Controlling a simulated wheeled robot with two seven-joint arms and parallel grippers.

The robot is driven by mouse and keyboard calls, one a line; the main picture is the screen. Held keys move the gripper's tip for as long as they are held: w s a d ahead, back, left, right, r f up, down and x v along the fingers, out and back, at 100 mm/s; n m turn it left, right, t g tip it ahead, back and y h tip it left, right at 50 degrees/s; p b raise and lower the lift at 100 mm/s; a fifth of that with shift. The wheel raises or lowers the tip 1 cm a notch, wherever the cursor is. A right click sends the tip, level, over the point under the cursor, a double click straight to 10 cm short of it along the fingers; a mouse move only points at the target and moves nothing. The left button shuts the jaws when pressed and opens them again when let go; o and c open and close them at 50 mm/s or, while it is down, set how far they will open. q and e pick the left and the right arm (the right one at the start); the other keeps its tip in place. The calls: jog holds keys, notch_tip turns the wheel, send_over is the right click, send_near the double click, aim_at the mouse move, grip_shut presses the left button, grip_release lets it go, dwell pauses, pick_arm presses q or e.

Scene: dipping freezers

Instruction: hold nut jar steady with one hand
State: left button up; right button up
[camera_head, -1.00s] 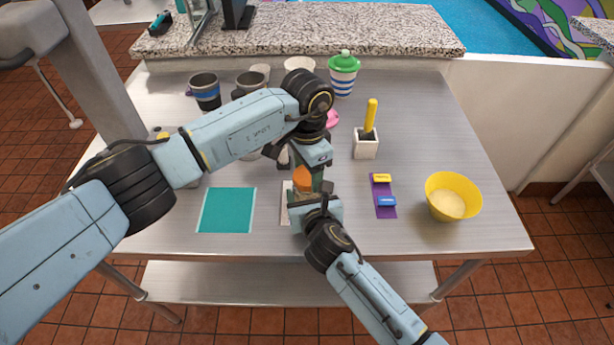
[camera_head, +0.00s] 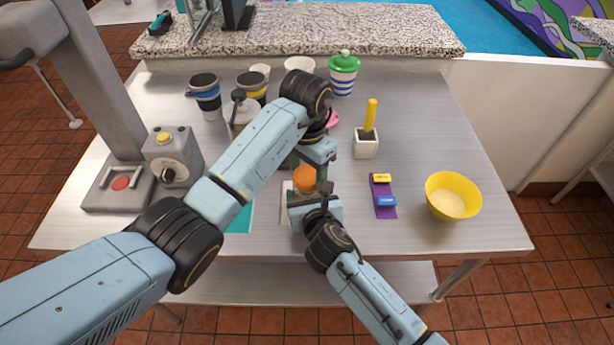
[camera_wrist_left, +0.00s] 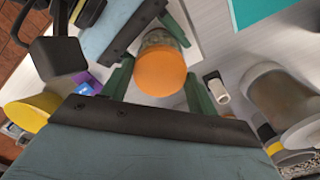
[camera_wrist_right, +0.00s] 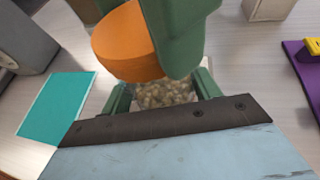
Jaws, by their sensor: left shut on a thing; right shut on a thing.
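The nut jar shows a bright orange lid (camera_head: 304,179); its clear body (camera_wrist_right: 166,94) with pale nuts inside shows in the right wrist view. It appears upright on a white mat (camera_head: 285,203) near the table's front middle. My right gripper (camera_head: 309,198) is shut on the jar body from the front. My left gripper (camera_head: 308,172) comes in from behind and above and is shut on the orange lid, with its green fingers on either side in the left wrist view (camera_wrist_left: 158,85). My grippers hide much of the jar in the head view.
A teal mat (camera_head: 240,215) lies left, partly under my left arm. A purple strip with clips (camera_head: 384,210) and a yellow bowl (camera_head: 468,186) stand right. Behind are a white holder (camera_head: 366,148), a green-lidded cup (camera_head: 343,80) and dark mugs (camera_head: 205,92). A grey machine (camera_head: 172,155) stands left.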

pick_arm(q)
jog(key=shift+a, duration=0.1)
jog(key=o, duration=1.2)
jog(key=shift+c, duration=0.9)
jog(key=m, duration=0.3)
jog(key=shift+m, duration=2)
